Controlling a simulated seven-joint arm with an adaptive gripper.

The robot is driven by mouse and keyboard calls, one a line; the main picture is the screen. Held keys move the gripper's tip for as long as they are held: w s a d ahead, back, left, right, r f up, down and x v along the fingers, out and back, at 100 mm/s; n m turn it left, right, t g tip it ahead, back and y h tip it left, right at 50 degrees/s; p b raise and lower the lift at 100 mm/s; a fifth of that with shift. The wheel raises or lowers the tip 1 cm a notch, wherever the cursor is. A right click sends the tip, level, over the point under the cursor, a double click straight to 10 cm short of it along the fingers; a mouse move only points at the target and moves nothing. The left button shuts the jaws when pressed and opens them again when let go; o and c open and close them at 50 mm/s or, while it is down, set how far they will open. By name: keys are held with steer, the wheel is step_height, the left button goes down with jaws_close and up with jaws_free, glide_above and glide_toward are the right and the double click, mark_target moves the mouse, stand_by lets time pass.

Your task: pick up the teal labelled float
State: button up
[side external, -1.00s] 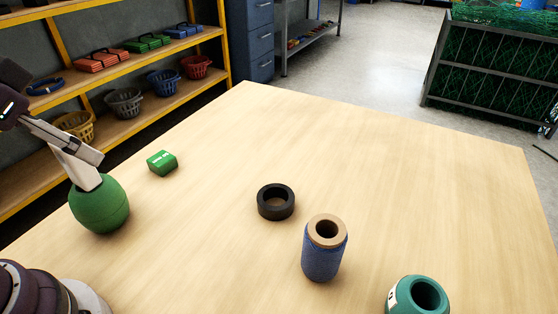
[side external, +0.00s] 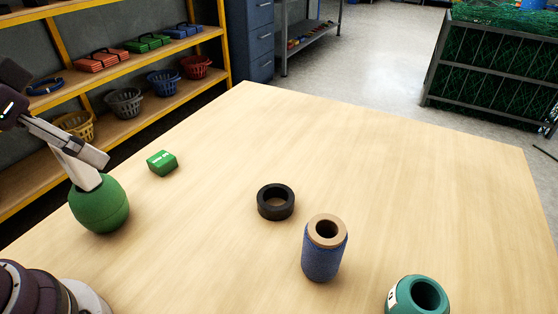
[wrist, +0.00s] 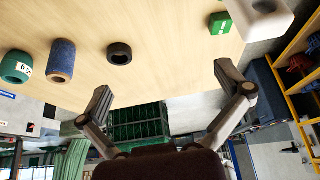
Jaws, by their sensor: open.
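The teal labelled float (side external: 402,301) is a short, hollow teal cylinder with a white label. It stands at the bottom edge of the side view, partly cut off. In the wrist view the teal float (wrist: 14,66) is at the far left edge, its label marked with dark letters. My gripper (side external: 98,172) is at the left of the side view, far from the teal float. In the wrist view my gripper (wrist: 162,79) has its fingers wide apart with nothing between them.
A blue cord spool (side external: 322,262) stands between the teal float and a black ring (side external: 276,202). A green box (side external: 162,163) lies near the table's left edge. The table's right half is clear.

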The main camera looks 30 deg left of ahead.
steer(key=m+g+h, duration=0.2)
steer(key=m+h, duration=0.3)
steer(key=m, duration=0.6)
glide_above(411, 298)
steer(key=s+a, duration=0.3)
steer(key=a, duration=0.2)
step_height(411, 298, down, 8)
steer(key=f, duration=0.1)
steer(key=shift+h, duration=0.3)
steer(key=x, duration=0.5)
steer(key=shift+s+d+r, duration=0.2)
steer(key=shift+s+d, duration=0.1)
steer(key=shift+d, duration=0.1)
steer(key=shift+w+r+x, duration=0.1)
steer(key=shift+w+x, duration=0.1)
steer(key=shift+x, duration=0.8)
steer(key=shift+w+r+x, duration=0.1)
steer(key=shift+w+x, duration=0.05)
steer(key=shift+x, duration=0.85)
steer(key=shift+w+r+x, duration=0.1)
steer(key=shift+w+x, duration=0.1)
steer(key=shift+x, duration=0.75)
steer(key=shift+d+f, duration=0.1)
steer(key=c, duration=1.2)
